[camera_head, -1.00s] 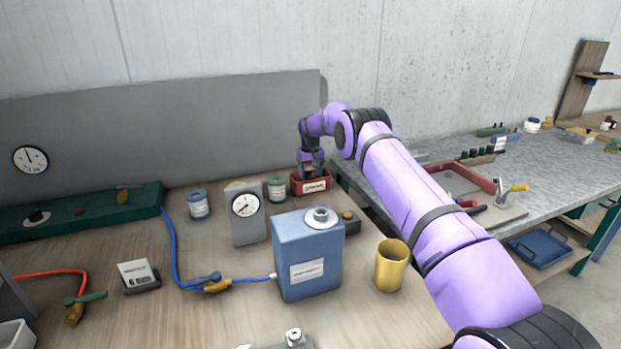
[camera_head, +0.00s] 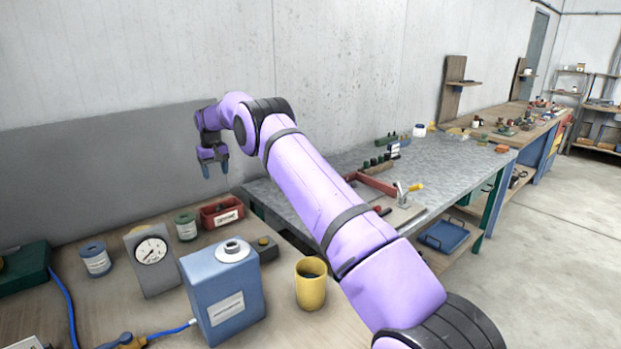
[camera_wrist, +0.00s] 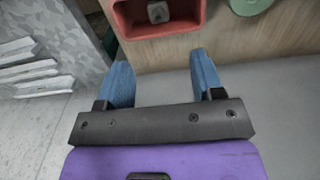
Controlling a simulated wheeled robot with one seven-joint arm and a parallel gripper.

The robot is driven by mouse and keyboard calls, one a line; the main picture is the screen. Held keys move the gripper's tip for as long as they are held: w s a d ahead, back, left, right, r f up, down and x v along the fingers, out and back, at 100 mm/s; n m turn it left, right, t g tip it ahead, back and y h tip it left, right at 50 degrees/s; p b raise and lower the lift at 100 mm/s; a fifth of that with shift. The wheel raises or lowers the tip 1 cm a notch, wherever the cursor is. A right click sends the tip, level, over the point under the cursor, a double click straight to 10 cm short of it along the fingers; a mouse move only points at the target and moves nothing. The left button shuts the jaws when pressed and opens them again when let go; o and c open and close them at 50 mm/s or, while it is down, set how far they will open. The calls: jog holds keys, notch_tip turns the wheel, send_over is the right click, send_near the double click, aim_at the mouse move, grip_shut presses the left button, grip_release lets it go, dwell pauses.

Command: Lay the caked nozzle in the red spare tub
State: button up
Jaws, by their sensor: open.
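The red spare tub (camera_head: 207,219) stands at the back right of the wooden bench, with a white label on its front. It also shows at the top of the wrist view (camera_wrist: 127,29). A small grey-white piece (camera_wrist: 158,12) lies inside it, partly cut off by the frame edge; it looks like the nozzle, but caking cannot be made out. My gripper (camera_head: 214,167) hangs above the tub, clear of it, with its fingers pointing down. In the wrist view my gripper (camera_wrist: 162,75) is open, with nothing between its blue fingers.
A green-lidded jar (camera_head: 186,228) stands just left of the tub. A dial gauge (camera_head: 151,251), a blue canister (camera_head: 222,296) and a yellow cup (camera_head: 310,287) stand nearer. A metal-topped table (camera_head: 350,160) lies to the right. The air around my gripper is free.

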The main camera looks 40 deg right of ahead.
jog(key=s+a+r+t, duration=0.1)
jog(key=s+r, duration=0.5)
jog(key=r, duration=0.4)
jog(key=s+a+r, duration=0.2)
jog(key=s+r, duration=0.4)
jog(key=r, duration=0.3)
jog(key=s+a+r+t, duration=0.2)
jog(key=s+r, duration=0.7)
jog(key=s, duration=0.6)
jog(key=s+a+r, duration=0.1)
jog(key=s+r, duration=0.1)
jog(key=s, duration=1.7)
jog(key=s+f+t, duration=0.1)
jog(key=s+f, duration=0.3)
jog(key=s, duration=0.5)
jog(key=s+f+t, duration=0.1)
jog(key=s+f, duration=0.3)
jog(key=s, duration=0.5)
jog(key=shift+a, duration=0.35)
jog(key=shift+c, duration=0.2)
